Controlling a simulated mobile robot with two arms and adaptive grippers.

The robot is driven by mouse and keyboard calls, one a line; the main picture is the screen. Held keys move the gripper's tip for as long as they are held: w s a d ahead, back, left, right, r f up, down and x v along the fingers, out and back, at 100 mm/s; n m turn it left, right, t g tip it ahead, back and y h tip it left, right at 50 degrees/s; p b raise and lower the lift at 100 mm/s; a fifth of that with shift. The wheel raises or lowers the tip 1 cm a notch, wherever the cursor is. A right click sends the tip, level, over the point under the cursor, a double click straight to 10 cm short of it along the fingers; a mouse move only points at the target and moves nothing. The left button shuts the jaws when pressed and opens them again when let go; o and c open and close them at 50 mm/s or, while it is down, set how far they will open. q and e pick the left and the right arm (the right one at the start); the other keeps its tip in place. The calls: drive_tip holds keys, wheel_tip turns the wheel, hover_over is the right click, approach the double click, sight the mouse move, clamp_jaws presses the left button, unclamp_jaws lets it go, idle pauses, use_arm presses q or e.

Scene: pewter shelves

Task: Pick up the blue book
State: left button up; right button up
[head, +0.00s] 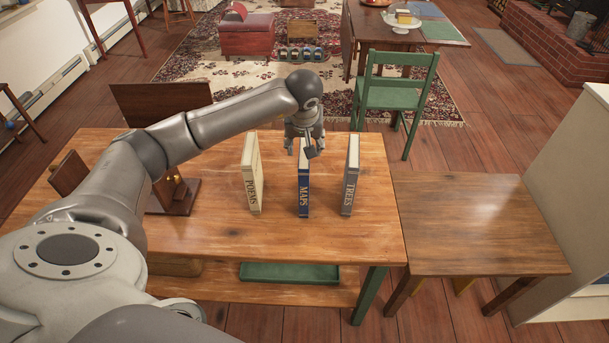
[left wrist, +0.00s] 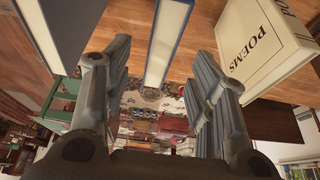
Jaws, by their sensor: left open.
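The blue book (head: 303,195), its spine lettered MAPS, stands upright on the wooden table between two other books. My left gripper (head: 305,149) is open at the far upper end of the blue book, pointing down. In the left wrist view, the blue book (left wrist: 168,40) shows its pale page edge and blue cover edges in the gap between the two fingers (left wrist: 160,70). I see no closed grip on it. How deep the book sits between the fingertips I cannot tell. My right gripper is not in view.
A cream POEMS book (head: 252,185) stands to the left and a grey TREES book (head: 350,180) close to the right. A dark wooden stand (head: 176,197) is further left. A lower side table (head: 480,225) is bare. A green chair (head: 397,95) stands behind.

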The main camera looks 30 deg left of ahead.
use_arm(q)
drive_tip(key=p+x, duration=0.2)
drive_tip(key=x, duration=0.3)
drive_tip(key=shift+w+a, duration=0.1)
drive_tip(key=shift+a, duration=0.05)
drive_tip(key=shift+w+a+f, duration=0.15)
drive_tip(key=shift+w+f, duration=0.05)
drive_tip(key=shift+f, duration=0.25)
drive_tip(key=shift+f+b, duration=0.25)
drive_tip(key=shift+b, duration=0.05)
drive_tip(key=shift+c, duration=0.3)
clamp_jaws()
idle(0.3)
drive_tip(key=shift+r, duration=0.1)
